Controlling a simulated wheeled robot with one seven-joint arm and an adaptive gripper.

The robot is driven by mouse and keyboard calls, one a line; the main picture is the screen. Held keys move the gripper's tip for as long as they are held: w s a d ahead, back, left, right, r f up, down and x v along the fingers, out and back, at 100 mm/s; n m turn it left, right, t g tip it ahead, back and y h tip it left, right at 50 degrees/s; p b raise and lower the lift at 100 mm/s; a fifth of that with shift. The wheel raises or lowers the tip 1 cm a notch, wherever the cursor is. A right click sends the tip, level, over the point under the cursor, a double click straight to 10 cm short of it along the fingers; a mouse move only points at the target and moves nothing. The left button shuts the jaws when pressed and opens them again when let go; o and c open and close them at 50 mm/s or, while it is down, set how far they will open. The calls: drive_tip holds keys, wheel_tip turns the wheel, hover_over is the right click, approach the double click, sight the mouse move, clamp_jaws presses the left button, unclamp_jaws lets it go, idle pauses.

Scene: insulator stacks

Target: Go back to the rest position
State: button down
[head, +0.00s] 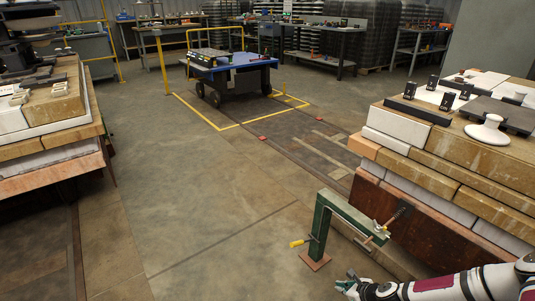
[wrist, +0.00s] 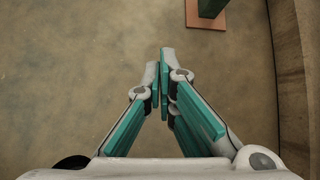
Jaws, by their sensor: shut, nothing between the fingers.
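My gripper (head: 348,284) is low at the bottom right of the head view, at the end of my white and dark arm coming in from the right edge. In the wrist view my gripper (wrist: 163,72) points over bare floor, its teal-padded fingers together and empty. Just beyond the gripper in the head view stands a green post stand (head: 320,228) with a reddish square foot. The foot (wrist: 208,12) also shows at the top of the wrist view, apart from the fingertips.
A stack of blocks (head: 455,168) with white and dark parts on top stands at the right, close to my arm. Another stack (head: 50,140) is at the left. A blue-topped cart (head: 232,62) stands inside yellow floor lines. The concrete floor (head: 190,190) between is open.

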drive_tip(key=s+r+n+g+h, duration=0.25)
drive_tip(key=s+r+n, duration=0.45)
drive_tip(key=r, duration=1.2)
drive_tip(key=s+r+n+g+h, duration=0.15)
drive_tip(key=r+n+g, duration=0.25)
drive_tip(key=r+n, duration=1.15)
drive_tip(key=s+a+r, duration=0.2)
drive_tip(key=s+r, duration=0.5)
drive_tip(key=r, duration=0.2)
drive_tip(key=s+a+r, duration=0.2)
drive_tip(key=s+r, duration=0.5)
drive_tip(key=r, duration=0.2)
drive_tip(key=s+a+r+n, duration=0.2)
drive_tip(key=s+n, duration=0.1)
drive_tip(key=s, duration=0.5)
drive_tip(key=s+a+r+n, duration=0.1)
drive_tip(key=s+r+n, duration=0.1)
drive_tip(key=s, duration=0.5)
wheel_tip(320, 180, up, 34)
drive_tip(key=t+p, duration=0.3)
drive_tip(key=p, duration=2.9)
drive_tip(key=shift+w+n+t, duration=0.15)
drive_tip(key=shift+n+t, duration=0.2)
drive_tip(key=shift+d+f, duration=0.1)
